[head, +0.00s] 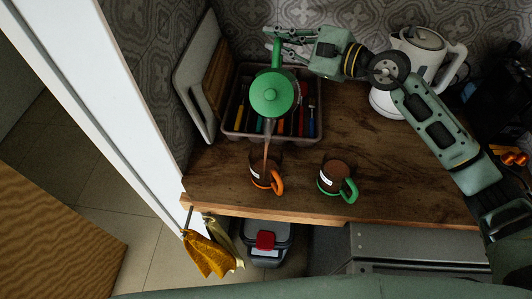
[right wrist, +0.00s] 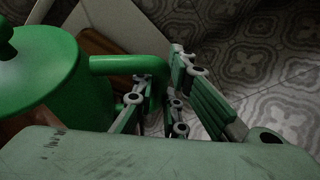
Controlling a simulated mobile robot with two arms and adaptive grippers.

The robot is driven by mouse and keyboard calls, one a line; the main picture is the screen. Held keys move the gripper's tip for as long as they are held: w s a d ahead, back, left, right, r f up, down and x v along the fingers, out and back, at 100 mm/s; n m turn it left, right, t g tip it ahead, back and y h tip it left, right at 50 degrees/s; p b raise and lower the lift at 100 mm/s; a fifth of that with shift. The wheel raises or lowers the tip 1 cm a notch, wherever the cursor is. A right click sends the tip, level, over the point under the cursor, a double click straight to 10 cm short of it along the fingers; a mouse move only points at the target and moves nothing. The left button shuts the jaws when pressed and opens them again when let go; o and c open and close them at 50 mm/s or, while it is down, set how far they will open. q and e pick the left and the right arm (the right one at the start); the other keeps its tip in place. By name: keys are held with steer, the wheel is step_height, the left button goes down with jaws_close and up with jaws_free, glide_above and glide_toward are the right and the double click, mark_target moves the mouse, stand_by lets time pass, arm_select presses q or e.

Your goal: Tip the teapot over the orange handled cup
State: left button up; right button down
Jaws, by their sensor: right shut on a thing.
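The green teapot (head: 272,94) is held above the counter, its lid towards the camera and its spout towards the orange handled cup (head: 257,185). A thin brown stream runs from the spout down to that cup, whose inside looks brown. The teapot also fills the left of the right wrist view (right wrist: 45,75). My right gripper (head: 278,41) is shut on the teapot's handle, which passes between the fingers in the right wrist view (right wrist: 158,92). My left gripper is not in view.
A green handled cup (head: 330,188) stands to the right on the wooden counter (head: 400,180). A rack of coloured utensils (head: 229,137) and boards (head: 193,78) stand behind. A white kettle (head: 424,58) is at the back right. The counter's front edge lies close to both cups.

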steer(key=shift+s+a+r+n+t, duration=0.15)
steer(key=shift+s+r+n+t, duration=0.25)
steer(key=shift+s+r, duration=0.5)
stand_by(1.2)
steer(key=shift+w, duration=0.2)
